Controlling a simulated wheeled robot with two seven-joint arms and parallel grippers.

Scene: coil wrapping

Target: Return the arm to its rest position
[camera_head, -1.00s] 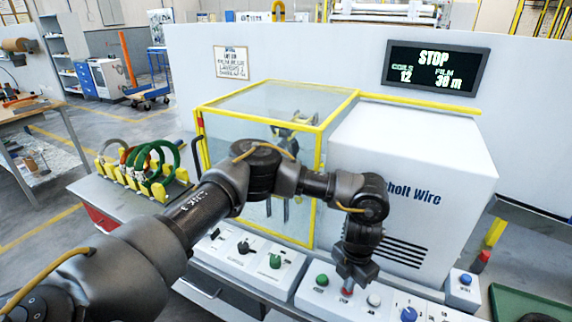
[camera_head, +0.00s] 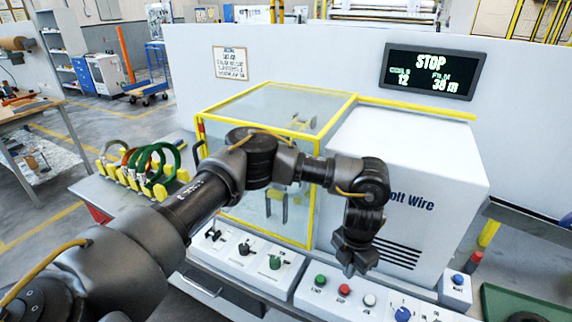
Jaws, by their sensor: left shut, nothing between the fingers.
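My left arm comes in from the lower left and reaches across the front of the machine. My left gripper (camera_head: 349,267) points down, shut and empty, above the front control panel. It is just above and behind the red button (camera_head: 344,289), apart from it. The green button (camera_head: 320,281) is to its left and the white button (camera_head: 369,300) to its right. My right gripper is not in view.
A yellow-framed clear guard (camera_head: 270,110) and a white machine housing (camera_head: 440,155) stand behind the arm. The display (camera_head: 433,72) reads STOP, coils 12, film 38 m. A green tray (camera_head: 525,305) lies at right.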

